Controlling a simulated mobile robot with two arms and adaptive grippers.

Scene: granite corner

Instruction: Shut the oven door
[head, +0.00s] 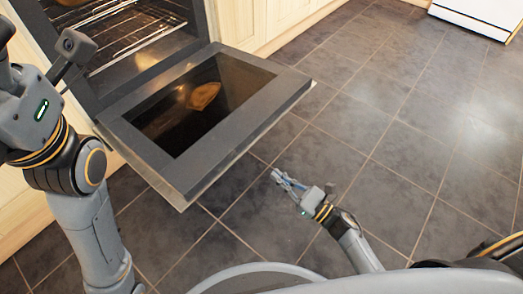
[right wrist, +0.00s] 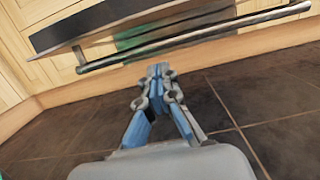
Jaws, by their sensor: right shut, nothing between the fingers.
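The oven (head: 125,30) stands at the upper left in the head view, its cavity exposed with wire racks inside. Its door (head: 210,140) is folded down wide open, its dark glass inner face turned up. In the right wrist view the door (right wrist: 75,28) shows as a dark panel, with its long metal bar handle (right wrist: 215,35) ahead of the fingers. My right gripper (head: 276,176) is shut and empty, to the right of the door's outer edge and apart from it. My left gripper (head: 8,45) is at the far left edge, partly cut off; its fingertips are not clear.
Pale wooden cabinets (head: 240,22) flank the oven. The tiled floor (head: 400,130) is open to the right of the door. A white appliance (head: 480,12) stands at the top right.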

